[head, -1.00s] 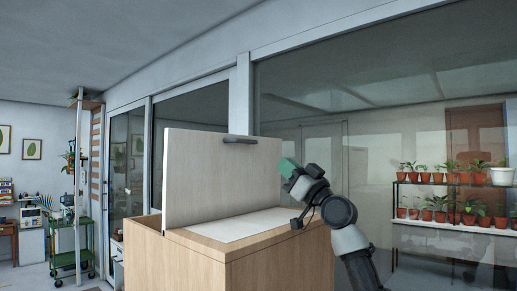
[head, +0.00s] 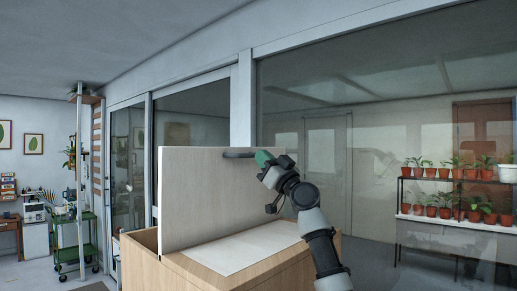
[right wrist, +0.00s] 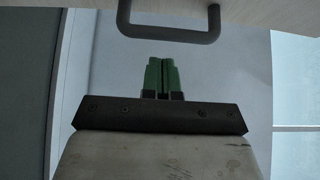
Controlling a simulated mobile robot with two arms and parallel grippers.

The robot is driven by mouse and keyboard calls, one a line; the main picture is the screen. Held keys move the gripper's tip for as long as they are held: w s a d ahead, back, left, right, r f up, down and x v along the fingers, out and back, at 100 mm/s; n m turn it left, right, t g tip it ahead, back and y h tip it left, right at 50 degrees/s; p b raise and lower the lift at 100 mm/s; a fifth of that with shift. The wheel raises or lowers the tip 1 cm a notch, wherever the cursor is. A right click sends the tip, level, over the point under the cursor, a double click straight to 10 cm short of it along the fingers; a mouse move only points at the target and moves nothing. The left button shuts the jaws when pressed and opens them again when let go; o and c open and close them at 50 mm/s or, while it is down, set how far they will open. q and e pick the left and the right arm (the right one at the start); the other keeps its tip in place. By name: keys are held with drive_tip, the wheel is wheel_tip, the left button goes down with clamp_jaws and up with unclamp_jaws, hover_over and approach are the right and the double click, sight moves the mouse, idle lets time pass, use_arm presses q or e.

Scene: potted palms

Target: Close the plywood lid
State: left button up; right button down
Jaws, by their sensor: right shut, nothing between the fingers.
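The plywood lid (head: 205,200) stands raised, nearly upright, on the wooden box (head: 240,272) in the head view. Its dark bar handle (head: 238,155) is near the lid's top edge, and it also shows in the right wrist view (right wrist: 170,34). My right gripper (head: 262,157) has green fingers and is at the lid's upper right, by the handle's right end. In the right wrist view the green fingers (right wrist: 160,76) are shut together with nothing between them, just below the handle in the picture. I cannot tell whether they touch the lid. My left gripper is not in view.
A pale panel (head: 245,246) covers part of the box top in front of the lid. A glass wall (head: 360,190) runs behind the box. A rack of potted plants (head: 455,185) stands at the right, a green cart (head: 72,242) at the left.

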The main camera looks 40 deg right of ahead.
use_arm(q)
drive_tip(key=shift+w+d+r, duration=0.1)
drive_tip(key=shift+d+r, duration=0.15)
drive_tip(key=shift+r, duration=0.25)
use_arm(e)
drive_tip(key=shift+w+f, duration=0.2)
drive_tip(key=shift+w, duration=0.75)
drive_tip(key=shift+a, duration=0.1)
